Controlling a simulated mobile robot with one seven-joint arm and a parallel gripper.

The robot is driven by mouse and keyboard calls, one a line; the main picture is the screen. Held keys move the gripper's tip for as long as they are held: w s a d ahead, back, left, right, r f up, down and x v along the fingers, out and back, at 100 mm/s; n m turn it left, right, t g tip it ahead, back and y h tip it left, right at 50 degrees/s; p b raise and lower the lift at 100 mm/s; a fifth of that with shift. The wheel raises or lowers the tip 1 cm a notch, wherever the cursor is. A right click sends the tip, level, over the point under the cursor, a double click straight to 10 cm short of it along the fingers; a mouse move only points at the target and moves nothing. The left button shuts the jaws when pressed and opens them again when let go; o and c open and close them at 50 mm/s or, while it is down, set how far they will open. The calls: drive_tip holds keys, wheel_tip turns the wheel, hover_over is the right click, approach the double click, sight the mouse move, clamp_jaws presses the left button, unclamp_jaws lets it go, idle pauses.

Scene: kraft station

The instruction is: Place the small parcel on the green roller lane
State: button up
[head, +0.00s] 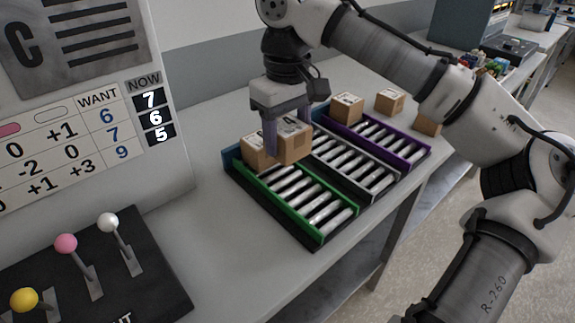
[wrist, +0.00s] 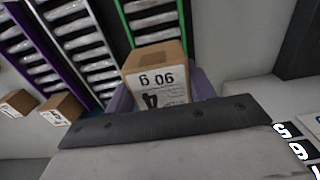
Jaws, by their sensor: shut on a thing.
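The small parcel is a brown cardboard box (head: 294,148) with a printed white label on its upper face. My gripper (head: 289,130) points down and is shut on it, one finger on each side. The near finger hides the parcel's middle in the head view. The parcel (wrist: 155,75) also shows between the fingers in the wrist view, its numbers facing the camera. The green roller lane (head: 320,233) has green side rails and metal rollers. The parcel is at the lane's far left end, over or on it; I cannot tell whether it touches the rollers.
A white-railed lane (head: 388,186) and a purple-railed lane (head: 427,150) lie beside the green one. Several other parcels (head: 347,107) stand behind and right of them. A lever panel (head: 130,270) and a number board (head: 80,140) are at left. The green lane's nearer rollers are clear.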

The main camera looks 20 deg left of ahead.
sight(288, 126)
drive_tip(key=shift+f, duration=3.4)
drive_tip(key=shift+f, duration=0.15)
drive_tip(key=o, duration=1)
wheel_tip(288, 126, up, 12)
drive_tip(key=shift+r, duration=0.15)
